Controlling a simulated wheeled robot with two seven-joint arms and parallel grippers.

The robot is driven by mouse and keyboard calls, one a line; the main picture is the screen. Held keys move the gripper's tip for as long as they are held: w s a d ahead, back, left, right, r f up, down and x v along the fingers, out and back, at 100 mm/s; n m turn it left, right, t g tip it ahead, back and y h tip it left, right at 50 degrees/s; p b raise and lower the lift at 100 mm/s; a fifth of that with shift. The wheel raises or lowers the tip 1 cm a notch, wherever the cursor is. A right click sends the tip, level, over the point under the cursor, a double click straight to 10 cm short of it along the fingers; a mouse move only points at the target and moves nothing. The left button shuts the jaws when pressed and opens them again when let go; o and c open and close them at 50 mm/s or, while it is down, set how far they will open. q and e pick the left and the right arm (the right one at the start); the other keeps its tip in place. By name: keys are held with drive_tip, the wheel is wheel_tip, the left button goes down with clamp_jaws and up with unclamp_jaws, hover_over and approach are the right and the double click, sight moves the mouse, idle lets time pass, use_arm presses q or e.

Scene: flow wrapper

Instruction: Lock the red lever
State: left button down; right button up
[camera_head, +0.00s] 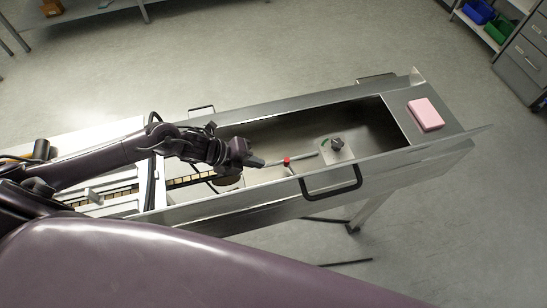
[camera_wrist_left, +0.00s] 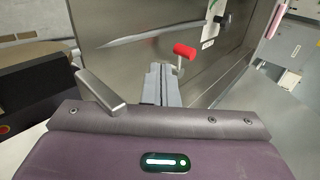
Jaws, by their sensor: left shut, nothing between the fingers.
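The red lever (camera_head: 286,161) is a small red knob inside the long metal trough of the machine, near its front wall. In the left wrist view the red lever (camera_wrist_left: 184,51) is a red cylinder-like grip on a thin stem. My left gripper (camera_head: 261,163) reaches into the trough from the left, its tips just left of the lever in the head view. In the left wrist view my left gripper (camera_wrist_left: 162,84) has its grey fingers together and empty, with the lever just beyond and to their right. Contact with the lever cannot be told. My right gripper is not in view.
A plate with a dark knob (camera_head: 337,143) stands right of the lever. A black loop handle (camera_head: 345,186) is on the trough's front wall (camera_head: 270,205). A pink block (camera_head: 425,114) lies on the trough's right end. The floor around is mostly clear.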

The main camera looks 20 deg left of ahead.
sight(293, 171)
use_arm(q)
drive_tip(key=w+d, duration=0.1)
drive_tip(key=w+d+p, duration=0.1)
drive_tip(key=d, duration=0.1)
drive_tip(key=shift+d+f, duration=0.15)
drive_tip(key=shift+f, duration=0.25)
drive_tip(key=shift+w+d+f+p, duration=0.1)
drive_tip(key=shift+w+d+p, duration=0.2)
drive_tip(key=shift+d+p, duration=0.2)
drive_tip(key=shift+d+f, duration=0.1)
